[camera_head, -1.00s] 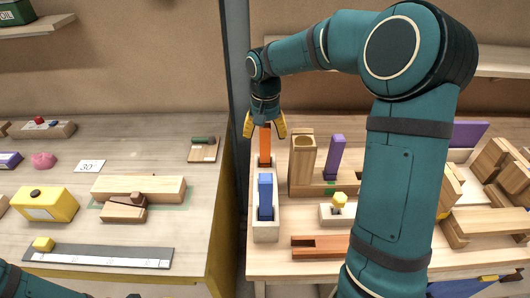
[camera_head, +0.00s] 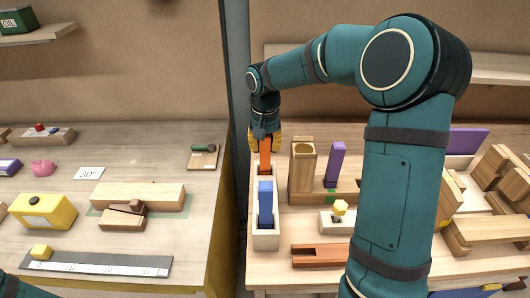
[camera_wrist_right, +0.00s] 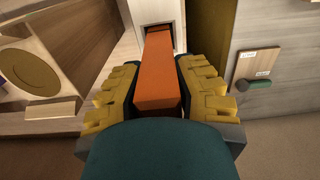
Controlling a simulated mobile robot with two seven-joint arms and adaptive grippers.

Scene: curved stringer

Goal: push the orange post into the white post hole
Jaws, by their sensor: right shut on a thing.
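The orange post (camera_head: 265,156) stands upright at the back end of the white block (camera_head: 266,242). In the right wrist view the post (camera_wrist_right: 158,75) runs between my fingers, and its far end meets the dark square hole of the white block (camera_wrist_right: 158,12). How deep it sits in the hole is hard to tell. My right gripper (camera_head: 265,143) is above the block, shut on the upper part of the orange post. A blue post (camera_head: 265,203) stands at the front of the same block. My left gripper is out of view.
A tall wooden block with a round hole (camera_head: 303,165) stands close to the right of the white block. A purple post (camera_head: 336,163) and a small block with a yellow knob (camera_head: 337,218) are further right. A reddish slotted block (camera_head: 320,255) lies in front.

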